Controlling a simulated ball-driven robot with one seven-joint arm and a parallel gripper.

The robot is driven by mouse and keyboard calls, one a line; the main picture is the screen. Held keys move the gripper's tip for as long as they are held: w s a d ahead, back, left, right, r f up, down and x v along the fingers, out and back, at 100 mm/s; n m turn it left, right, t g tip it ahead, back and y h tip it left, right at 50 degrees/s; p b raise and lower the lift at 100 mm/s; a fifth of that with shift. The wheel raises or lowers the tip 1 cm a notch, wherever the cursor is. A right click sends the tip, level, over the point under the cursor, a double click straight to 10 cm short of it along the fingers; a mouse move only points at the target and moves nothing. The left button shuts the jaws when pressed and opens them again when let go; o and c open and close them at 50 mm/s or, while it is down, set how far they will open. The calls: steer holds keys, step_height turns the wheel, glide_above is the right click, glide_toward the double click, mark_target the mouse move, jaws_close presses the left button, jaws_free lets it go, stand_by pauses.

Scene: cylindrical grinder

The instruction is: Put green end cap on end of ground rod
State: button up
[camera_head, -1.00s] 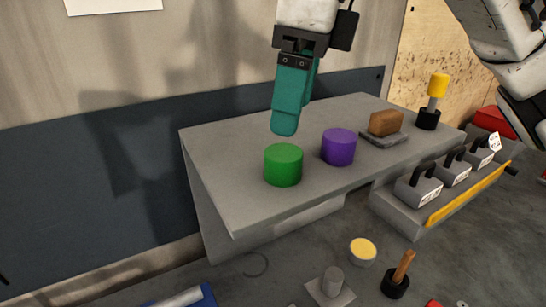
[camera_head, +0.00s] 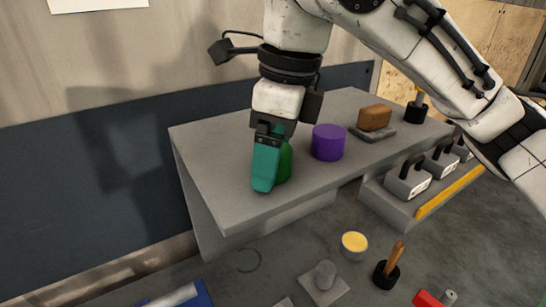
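The green end cap (camera_head: 285,163) stands on the grey raised shelf (camera_head: 220,170), mostly hidden behind my gripper. My gripper (camera_head: 264,188) has teal fingers and points down at the cap, with one finger in front of it. The far finger is hidden, so I cannot tell whether the fingers are open or pressed on the cap. A pale rod (camera_head: 176,297) lies on a blue holder (camera_head: 203,298) at the bottom left, cut off by the frame edge. I cannot be sure it is the ground rod.
A purple cap (camera_head: 328,142) stands close to the right of my gripper. A brown block (camera_head: 375,118) and several grey handled blocks (camera_head: 408,178) are further right. A yellow-topped cup (camera_head: 354,243) and wooden-handled tool (camera_head: 393,258) stand on the lower table.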

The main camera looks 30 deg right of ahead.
steer(key=c, duration=1.1)
steer(key=shift+r, duration=0.1)
